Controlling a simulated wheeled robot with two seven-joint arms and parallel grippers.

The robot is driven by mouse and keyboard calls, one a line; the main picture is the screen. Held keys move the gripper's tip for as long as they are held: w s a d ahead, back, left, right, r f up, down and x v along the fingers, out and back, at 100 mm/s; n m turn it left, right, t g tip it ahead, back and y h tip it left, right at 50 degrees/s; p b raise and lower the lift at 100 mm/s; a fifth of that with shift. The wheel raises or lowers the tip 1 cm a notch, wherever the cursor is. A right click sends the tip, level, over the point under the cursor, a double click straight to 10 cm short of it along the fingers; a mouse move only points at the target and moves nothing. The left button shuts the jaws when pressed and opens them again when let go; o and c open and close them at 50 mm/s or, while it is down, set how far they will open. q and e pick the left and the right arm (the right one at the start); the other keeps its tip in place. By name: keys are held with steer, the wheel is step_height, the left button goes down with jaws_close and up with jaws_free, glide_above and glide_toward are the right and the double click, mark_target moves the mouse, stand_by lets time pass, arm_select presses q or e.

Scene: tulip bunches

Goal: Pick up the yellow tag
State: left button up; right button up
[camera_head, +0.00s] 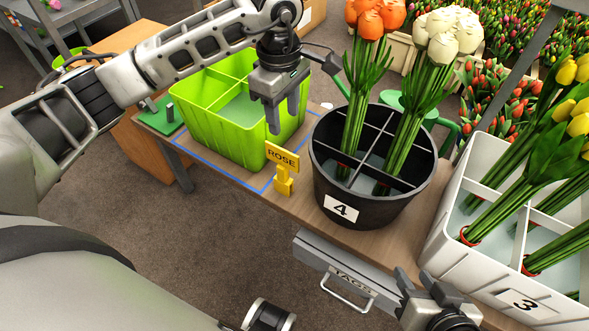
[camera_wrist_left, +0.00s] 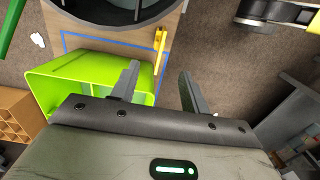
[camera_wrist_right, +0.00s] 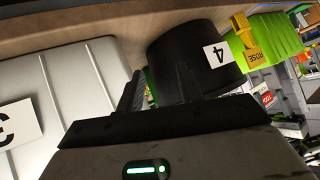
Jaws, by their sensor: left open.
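The yellow tag (camera_head: 281,158), marked ROSE, stands upright on a small yellow base near the table's front edge. It is between the green crate and the black bucket. It also shows edge-on in the left wrist view (camera_wrist_left: 160,42) and tilted in the right wrist view (camera_wrist_right: 247,40). My left gripper (camera_head: 283,122) is open and empty, pointing down, and appears just above the tag in the head view. In the left wrist view, the tag lies beyond the open fingers (camera_wrist_left: 158,72). My right gripper (camera_head: 416,278) is open and empty, low at the table's front; its fingers also show in its wrist view (camera_wrist_right: 160,75).
The green crate (camera_head: 215,125) is empty and stands within blue lines. The black bucket (camera_head: 345,190), marked 4, holds orange and white tulips. A white crate (camera_head: 462,262), marked 3, holds yellow tulips. A TAGS drawer (camera_head: 350,275) is under the table.

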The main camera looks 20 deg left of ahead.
arm_select(q)
steer(key=b, duration=0.2)
glide_above(282, 165)
steer(key=f, duration=1)
steer(key=shift+w+f, duration=0.25)
steer(key=shift+f, duration=0.05)
step_height(282, 165, down, 4)
steer(key=shift+s+f+b, duration=0.1)
steer(key=shift+s+b, duration=0.05)
steer(key=shift+b, duration=0.5)
steer(key=shift+f, duration=0.5)
jaws_close()
arm_select(e)
steer(key=shift+w+a+r+t+y, duration=0.15)
steer(key=shift+a+r+t+y, duration=0.15)
steer(key=shift+r+t, duration=0.2)
steer(key=shift+w+a+r+t+y, duration=0.15)
steer(key=shift+a+r+t+y, duration=0.1)
steer(key=shift+r+t, duration=0.2)
